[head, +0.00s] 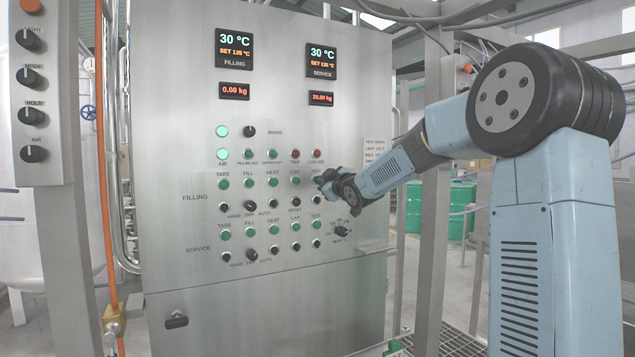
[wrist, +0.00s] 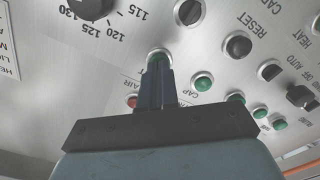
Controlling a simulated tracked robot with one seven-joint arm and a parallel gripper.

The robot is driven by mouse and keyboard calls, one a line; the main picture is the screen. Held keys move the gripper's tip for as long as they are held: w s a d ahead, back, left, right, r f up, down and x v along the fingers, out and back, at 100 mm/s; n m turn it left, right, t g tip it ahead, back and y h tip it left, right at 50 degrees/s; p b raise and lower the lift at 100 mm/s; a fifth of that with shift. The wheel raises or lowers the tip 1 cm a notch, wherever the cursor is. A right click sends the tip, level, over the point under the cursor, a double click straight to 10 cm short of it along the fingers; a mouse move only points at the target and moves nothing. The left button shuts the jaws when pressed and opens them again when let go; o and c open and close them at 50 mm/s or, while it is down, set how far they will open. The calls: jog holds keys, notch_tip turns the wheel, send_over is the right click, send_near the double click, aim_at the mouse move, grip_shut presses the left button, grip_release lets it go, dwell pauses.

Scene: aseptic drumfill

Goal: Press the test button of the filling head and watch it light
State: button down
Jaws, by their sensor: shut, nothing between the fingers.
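The filling head's test button sits at the right end of the upper FILLING row in the head view, under the TEST label (head: 316,168), largely hidden by my gripper (head: 319,181). In the wrist view a green button (wrist: 159,55) with a pale ring shows just beyond the tips of my gripper (wrist: 157,68). Its label is mostly covered by the fingers. My gripper is shut and empty, pointing at this button. I cannot tell whether the tips touch it. The visible part of the button is green, with no clear glow.
The steel control panel (head: 270,300) carries several other buttons close by, including the green CAP button (wrist: 203,82) and a black dial (wrist: 92,8). A small ledge (head: 375,248) juts out at lower right. A metal post (head: 434,240) stands right of the panel.

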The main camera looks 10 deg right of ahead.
jog(key=shift+w+a, duration=0.15)
jog(key=shift+w, duration=0.4)
jog(key=v, duration=0.5)
dwell(0.5)
dwell(0.4)
jog(key=s+d+f+m+g+h, duration=0.1)
jog(key=s+f+m+g, duration=0.2)
jog(key=s, duration=1.2)
jog(key=s+f+m+g+h, duration=0.2)
jog(key=s+f, duration=0.6)
jog(key=s, duration=0.8)
jog(key=s+d+f+m+g+h, duration=0.1)
jog(key=s+f+m+g, duration=0.5)
jog(key=s, duration=0.9)
jog(key=shift+s+d+g+h, duration=0.2)
jog(key=shift+d+g+h, duration=0.1)
jog(key=shift+g+h, duration=0.15)
